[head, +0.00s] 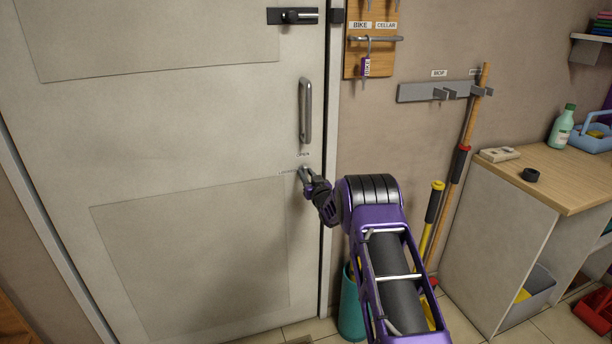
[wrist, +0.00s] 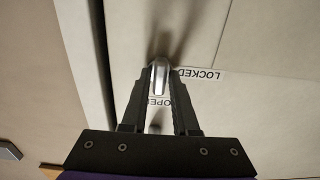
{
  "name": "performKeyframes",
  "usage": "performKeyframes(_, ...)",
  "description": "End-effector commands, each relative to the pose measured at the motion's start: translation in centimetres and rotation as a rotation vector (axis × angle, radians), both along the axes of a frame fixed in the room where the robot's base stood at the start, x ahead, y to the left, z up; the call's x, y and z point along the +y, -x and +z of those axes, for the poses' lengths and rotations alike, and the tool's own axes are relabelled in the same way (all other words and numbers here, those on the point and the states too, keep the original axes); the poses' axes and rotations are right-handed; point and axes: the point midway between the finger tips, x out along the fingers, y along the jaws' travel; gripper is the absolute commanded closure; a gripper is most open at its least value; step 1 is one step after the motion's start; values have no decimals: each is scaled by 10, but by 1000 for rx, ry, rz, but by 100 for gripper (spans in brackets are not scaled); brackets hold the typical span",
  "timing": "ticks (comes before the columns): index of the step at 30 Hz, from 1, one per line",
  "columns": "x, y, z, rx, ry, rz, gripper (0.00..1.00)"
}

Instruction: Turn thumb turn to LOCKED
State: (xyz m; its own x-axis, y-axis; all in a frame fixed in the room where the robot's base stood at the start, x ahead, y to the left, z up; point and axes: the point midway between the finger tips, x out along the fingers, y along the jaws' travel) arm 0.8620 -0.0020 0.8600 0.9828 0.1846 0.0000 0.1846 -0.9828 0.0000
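The thumb turn (wrist: 160,76) is a small silver lever on the pale door, below the door's pull handle. In the wrist view it lies lengthwise between the two dark fingers of my gripper (wrist: 161,74), which look closed against its sides. Its near end points toward the OPEN label (wrist: 160,102), which is partly hidden by the fingers. The LOCKED label (wrist: 205,74) is to its right. In the head view my gripper (head: 305,174) is at the thumb turn and hides part of it, with the OPEN label (head: 303,154) above and the LOCKED label (head: 288,172) to the left.
The grey pull handle (head: 305,110) is just above my gripper, and a black-and-silver latch (head: 293,16) is higher. A key board (head: 372,55) and a tool rack (head: 440,91) hang to the right. A teal bin (head: 351,310) and a wooden-topped counter (head: 555,172) stand right of the door.

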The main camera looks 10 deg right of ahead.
Motion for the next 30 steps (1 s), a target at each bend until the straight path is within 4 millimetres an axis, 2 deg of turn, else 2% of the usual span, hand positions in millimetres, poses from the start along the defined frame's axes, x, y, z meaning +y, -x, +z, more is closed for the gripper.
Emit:
performKeyframes(1, 0, 0, 0, 0, 0, 0, 83)
performKeyframes(4, 0, 0, 0, 0, 0, 0, 100)
performKeyframes(12, 0, 0, 0, -1, 8, 0, 100)
performKeyframes(21, 1, 0, 0, -54, 285, 1, 100)
performKeyframes(30, 1, 0, 0, -60, 319, 1, 100)
